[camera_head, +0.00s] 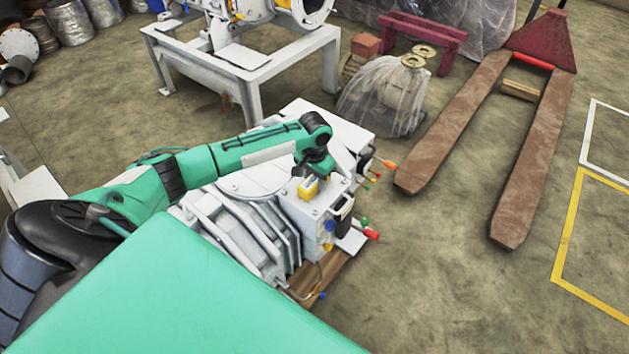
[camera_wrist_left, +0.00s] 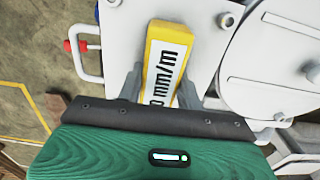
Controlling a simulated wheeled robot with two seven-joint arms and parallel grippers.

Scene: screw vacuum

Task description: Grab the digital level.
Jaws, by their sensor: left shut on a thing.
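The digital level is a small yellow block with a white face and black markings; it shows in the left wrist view (camera_wrist_left: 167,62) between the two grey fingers. In the head view the digital level (camera_head: 308,189) is a small yellow piece at the top of the white vacuum machine (camera_head: 232,215). My left gripper (camera_head: 314,172) reaches down over it from the left and is shut on it, one finger on each long side; its fingers also show in the left wrist view (camera_wrist_left: 160,88). I cannot tell whether the level touches the surface below. My right gripper is not in view.
The machine has red, green and blue-tipped fittings (camera_head: 369,234) on its right side. A white frame stand (camera_head: 240,70) is behind it. A plastic-wrapped item (camera_head: 392,98) and a rusty pallet jack (camera_head: 465,115) stand to the right. The front right floor is clear.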

